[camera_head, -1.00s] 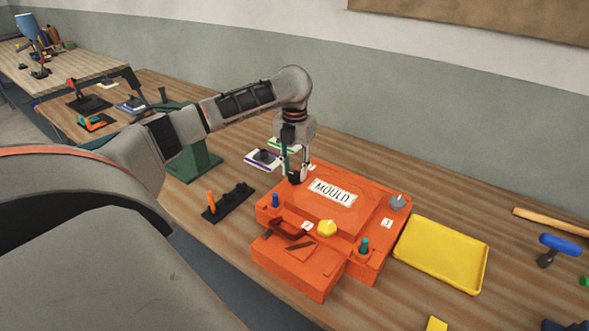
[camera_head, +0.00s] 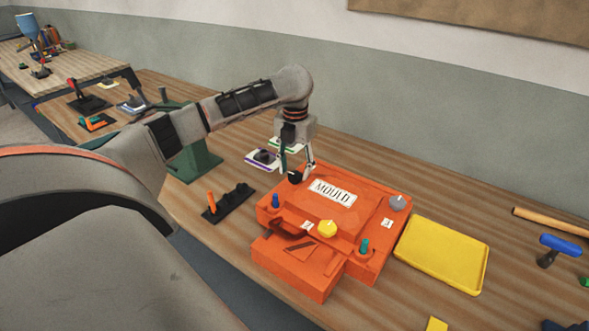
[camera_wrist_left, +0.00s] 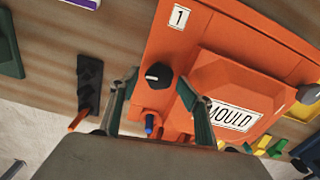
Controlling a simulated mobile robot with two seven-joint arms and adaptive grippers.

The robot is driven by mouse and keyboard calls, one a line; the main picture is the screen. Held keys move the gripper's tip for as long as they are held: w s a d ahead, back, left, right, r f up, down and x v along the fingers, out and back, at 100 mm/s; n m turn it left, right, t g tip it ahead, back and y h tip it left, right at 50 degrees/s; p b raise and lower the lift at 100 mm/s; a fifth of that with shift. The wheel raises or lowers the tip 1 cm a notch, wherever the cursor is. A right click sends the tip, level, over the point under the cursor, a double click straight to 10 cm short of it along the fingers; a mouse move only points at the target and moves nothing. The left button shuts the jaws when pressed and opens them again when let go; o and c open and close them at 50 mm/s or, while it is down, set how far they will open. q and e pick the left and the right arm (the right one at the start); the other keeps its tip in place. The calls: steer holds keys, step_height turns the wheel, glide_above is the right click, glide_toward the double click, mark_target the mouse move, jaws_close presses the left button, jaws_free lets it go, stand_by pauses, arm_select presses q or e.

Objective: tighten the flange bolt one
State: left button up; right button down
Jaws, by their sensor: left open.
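The orange mould (camera_head: 335,213) with a white MOULD label sits on the wooden bench. A black knob-like bolt head (camera_head: 295,178) with a white mark is on its far left corner. In the left wrist view this bolt (camera_wrist_left: 158,76) stands beside a label with the number 1 (camera_wrist_left: 180,15). My left gripper (camera_head: 297,170) points down over that corner. In the left wrist view its fingers (camera_wrist_left: 156,84) are open, one on each side of the bolt; I cannot tell whether they touch it. My right gripper is not in view.
The mould also carries a yellow knob (camera_head: 327,228), a grey knob (camera_head: 398,203), a blue pin (camera_head: 275,201) and a teal pin (camera_head: 364,246). A black holder (camera_head: 233,204) stands left of it. A yellow tray (camera_head: 442,256) lies to the right.

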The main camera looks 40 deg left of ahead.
mark_target(294, 173)
arm_select(q)
steer(key=shift+a+r, duration=0.1)
steer(key=shift+r, duration=3.7)
